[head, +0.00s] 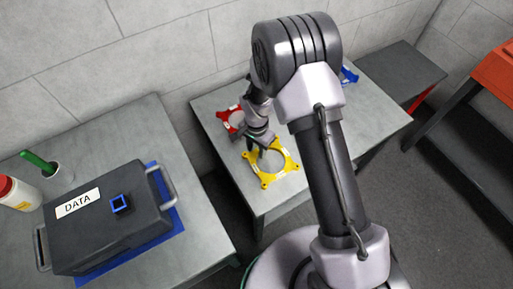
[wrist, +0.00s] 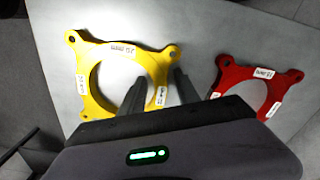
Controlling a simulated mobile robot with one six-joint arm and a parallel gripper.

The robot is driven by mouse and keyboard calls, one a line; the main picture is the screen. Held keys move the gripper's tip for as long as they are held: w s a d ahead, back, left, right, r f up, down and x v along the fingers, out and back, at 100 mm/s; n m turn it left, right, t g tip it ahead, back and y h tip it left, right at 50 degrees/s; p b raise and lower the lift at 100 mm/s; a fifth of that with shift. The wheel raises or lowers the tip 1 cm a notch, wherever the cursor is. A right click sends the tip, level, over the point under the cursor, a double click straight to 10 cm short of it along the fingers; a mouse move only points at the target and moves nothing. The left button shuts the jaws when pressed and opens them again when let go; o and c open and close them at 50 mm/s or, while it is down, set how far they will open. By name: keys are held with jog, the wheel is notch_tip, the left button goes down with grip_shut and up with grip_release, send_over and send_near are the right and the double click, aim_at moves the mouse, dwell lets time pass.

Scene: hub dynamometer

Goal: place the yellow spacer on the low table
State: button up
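The yellow spacer (head: 284,178) is a flat ring with lugs and white labels. It appears to lie flat at the front left of the middle grey table (head: 365,125); I cannot tell if it touches the surface. In the wrist view the yellow spacer (wrist: 97,88) is at upper left. My gripper (wrist: 160,80) has one finger over the ring's hole and the other outside its right side. The fingers look apart, with the ring's side between them. In the head view my gripper (head: 262,146) is at the spacer's upper left edge, partly hidden by my arm.
A red spacer (head: 225,114) lies close behind, also in the wrist view (wrist: 236,78). A blue spacer (head: 349,75) is farther right, partly behind my arm. A dark grey surface (head: 400,72) stands at back right. A left table (head: 120,125) holds a DATA case (head: 105,232).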

jog(key=s+d+r+t+y+p, duration=0.1)
jog(key=s+d+r+p, duration=0.15)
jog(key=r, duration=1.25)
jog(key=s+d+r+t+p, duration=0.15)
jog(key=d+r, duration=0.25)
jog(key=r, duration=1.2)
jog(key=s+d+r+n+t, duration=0.1)
jog(key=s+d+r, duration=0.2)
jog(key=s+r, duration=0.2)
jog(key=s+d+r+n+t+y, duration=0.1)
jog(key=s+d+r+t, duration=0.1)
jog(key=s+r, duration=0.4)
jog(key=s+d+p, duration=0.1)
jog(key=s, duration=0.4)
jog(key=shift+d+r, duration=0.2)
jog(key=shift+r, duration=0.05)
